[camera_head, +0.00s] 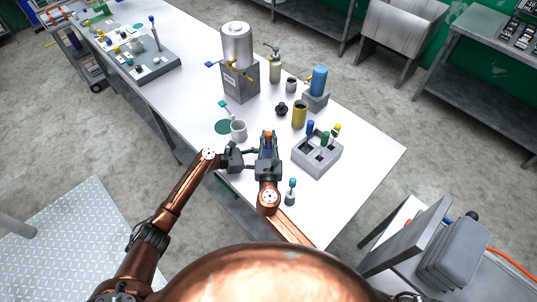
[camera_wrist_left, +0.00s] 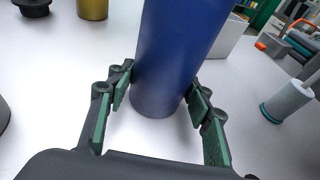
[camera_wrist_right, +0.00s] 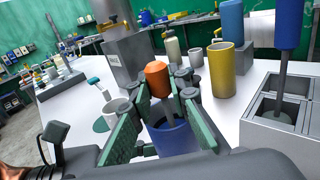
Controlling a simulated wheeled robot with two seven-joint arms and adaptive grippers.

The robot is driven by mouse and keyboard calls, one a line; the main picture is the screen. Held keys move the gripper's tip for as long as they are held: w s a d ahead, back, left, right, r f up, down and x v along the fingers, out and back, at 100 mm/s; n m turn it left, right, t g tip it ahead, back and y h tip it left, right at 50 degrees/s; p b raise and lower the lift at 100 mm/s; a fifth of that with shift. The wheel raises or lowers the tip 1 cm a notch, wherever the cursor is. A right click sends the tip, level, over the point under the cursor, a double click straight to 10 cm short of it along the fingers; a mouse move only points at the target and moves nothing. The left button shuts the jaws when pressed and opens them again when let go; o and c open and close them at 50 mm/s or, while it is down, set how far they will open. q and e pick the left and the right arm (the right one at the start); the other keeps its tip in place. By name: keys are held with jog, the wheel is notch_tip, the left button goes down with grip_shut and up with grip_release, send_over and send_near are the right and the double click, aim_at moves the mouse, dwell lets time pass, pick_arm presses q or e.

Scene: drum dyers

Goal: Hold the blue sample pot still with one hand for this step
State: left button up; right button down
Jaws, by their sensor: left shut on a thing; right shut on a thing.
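The blue sample pot (camera_wrist_left: 172,55) stands upright on the white table between the fingers of my left gripper (camera_wrist_left: 160,88), which is shut on it. In the head view my left gripper (camera_head: 252,154) reaches the pot from the left, and my right gripper mostly hides the pot. My right gripper (camera_head: 268,152) is above the pot, shut on a tool with an orange knob (camera_wrist_right: 157,78). The tool's grey stem runs down into the open mouth of the blue pot (camera_wrist_right: 172,138). Its lower end is hidden in the pot.
A grey compartment block (camera_head: 318,160) with several coloured-handled tools stands right of the grippers. A yellow cup (camera_head: 299,115) and a white mug (camera_head: 239,131) stand behind. A teal-topped piece (camera_head: 291,190) is at front right. The table's right corner is clear.

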aim_at(269, 134)
jog(key=shift+f, duration=0.5)
jog(key=shift+r, duration=2.2)
jog(key=shift+f, duration=2.25)
notch_tip(269, 134, up, 14)
jog(key=shift+r, duration=0.1)
pick_arm(q)
jog(key=o, duration=1)
jog(key=shift+o, duration=0.2)
